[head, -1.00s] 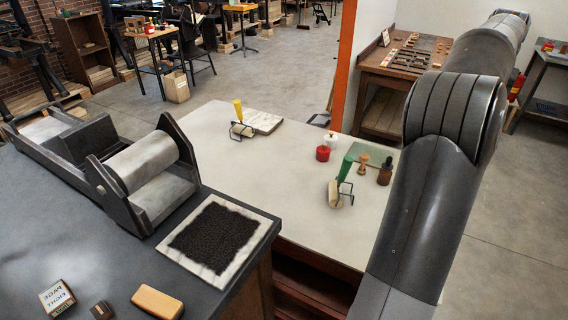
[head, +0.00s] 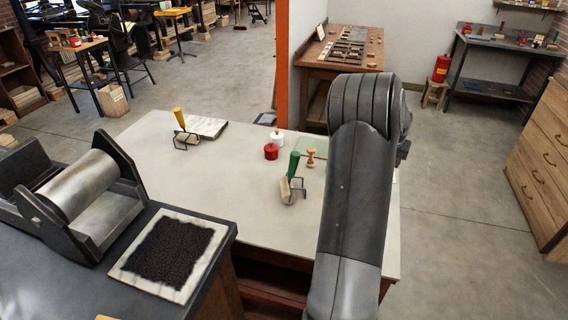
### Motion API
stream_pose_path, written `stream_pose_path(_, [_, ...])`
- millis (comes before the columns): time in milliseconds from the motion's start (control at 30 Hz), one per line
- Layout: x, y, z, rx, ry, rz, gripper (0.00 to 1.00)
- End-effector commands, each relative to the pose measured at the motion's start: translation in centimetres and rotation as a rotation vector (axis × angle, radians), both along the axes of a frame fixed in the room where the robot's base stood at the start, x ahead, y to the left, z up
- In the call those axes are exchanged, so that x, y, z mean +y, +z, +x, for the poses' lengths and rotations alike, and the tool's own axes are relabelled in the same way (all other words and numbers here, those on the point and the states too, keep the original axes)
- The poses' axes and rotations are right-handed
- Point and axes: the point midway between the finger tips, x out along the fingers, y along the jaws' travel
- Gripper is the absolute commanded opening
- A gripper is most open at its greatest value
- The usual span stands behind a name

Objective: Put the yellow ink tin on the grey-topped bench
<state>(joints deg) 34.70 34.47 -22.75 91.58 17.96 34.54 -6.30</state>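I cannot make out a yellow ink tin for certain. A pale grey-topped bench (head: 235,205) stands in the middle, with a red tin (head: 271,152) and a white tin (head: 277,138) on it. A darker metal bench (head: 500,45) at the far right bears small items too small to identify. My arm reaches up over the right part of the pale bench and hides some of it. My gripper is not in view.
The pale bench also bears a green-handled roller (head: 292,180), a wooden stamp handle (head: 311,159) and a yellow-handled roller (head: 182,130). A dark counter with a press (head: 85,190) and an inked slab (head: 172,254) is at left. Open floor (head: 460,190) lies to the right.

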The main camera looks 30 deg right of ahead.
Motion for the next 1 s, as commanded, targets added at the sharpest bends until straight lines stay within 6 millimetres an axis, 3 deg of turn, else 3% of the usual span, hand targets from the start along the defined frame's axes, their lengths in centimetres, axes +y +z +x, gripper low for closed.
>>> stream_pose_path(167, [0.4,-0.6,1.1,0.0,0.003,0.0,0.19])
stream_pose_path(600, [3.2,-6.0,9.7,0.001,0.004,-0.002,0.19])
stream_pose_path(867, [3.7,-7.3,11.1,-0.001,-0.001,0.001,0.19])
stream_pose_path(1000, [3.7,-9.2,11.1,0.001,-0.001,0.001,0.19])
